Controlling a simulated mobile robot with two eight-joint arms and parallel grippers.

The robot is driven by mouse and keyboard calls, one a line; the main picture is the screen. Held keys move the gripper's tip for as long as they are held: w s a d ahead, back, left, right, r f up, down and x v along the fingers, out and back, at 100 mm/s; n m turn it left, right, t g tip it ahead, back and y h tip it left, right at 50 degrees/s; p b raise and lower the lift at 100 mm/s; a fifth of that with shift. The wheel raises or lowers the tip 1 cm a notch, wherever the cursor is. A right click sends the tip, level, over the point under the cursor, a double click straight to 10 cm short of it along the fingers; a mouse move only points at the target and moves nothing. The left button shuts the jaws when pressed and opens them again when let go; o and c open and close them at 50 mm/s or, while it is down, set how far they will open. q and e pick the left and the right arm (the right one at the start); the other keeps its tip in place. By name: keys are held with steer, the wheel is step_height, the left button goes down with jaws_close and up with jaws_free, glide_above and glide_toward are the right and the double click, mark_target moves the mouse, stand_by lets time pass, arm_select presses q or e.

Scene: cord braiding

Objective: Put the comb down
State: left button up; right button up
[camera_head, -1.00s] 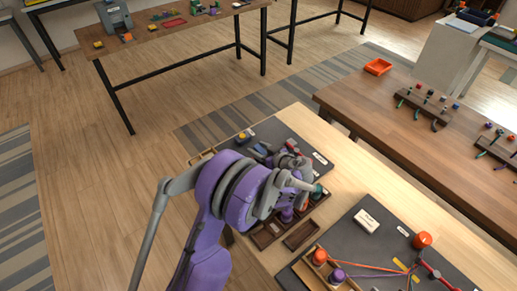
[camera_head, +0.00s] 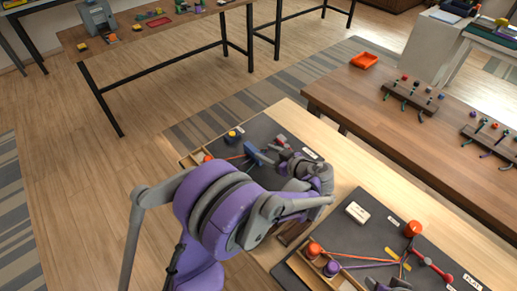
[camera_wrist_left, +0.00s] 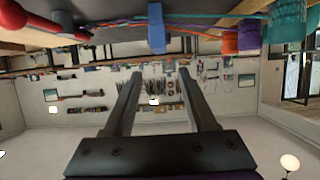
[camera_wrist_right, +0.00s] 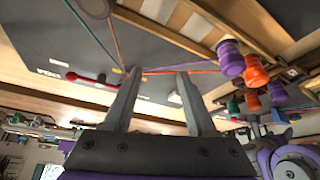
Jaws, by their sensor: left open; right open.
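A blue piece, which I take for the comb (camera_wrist_left: 156,28), stands at the cords just past the fingertips in the left wrist view. A blue piece also shows by the left hand in the head view (camera_head: 258,155); I cannot tell if it is the same. My left gripper (camera_wrist_left: 158,72) is open, with nothing between its fingers. It is over the far dark board (camera_head: 232,150), which the arm partly hides.
Purple (camera_wrist_right: 230,58) and orange (camera_wrist_right: 256,75) spools hang by a wooden tray. A brown table (camera_head: 400,130) with pegged racks stands to the right.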

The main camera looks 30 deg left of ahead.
arm_select(q)
steer(key=s+d+m+h, duration=0.3)
steer(key=s+m+h, duration=0.3)
steer(key=s, duration=0.6)
steer(key=s+d+m+h, duration=0.2)
steer(key=s+m+h, duration=0.4)
steer(key=s, duration=0.7)
steer(key=shift+d+r+m+h, duration=0.3)
steer(key=shift+d+r+m, duration=0.15)
steer(key=shift+m, duration=0.35)
steer(key=shift+o, duration=0.4)
steer(key=shift+w, duration=0.1)
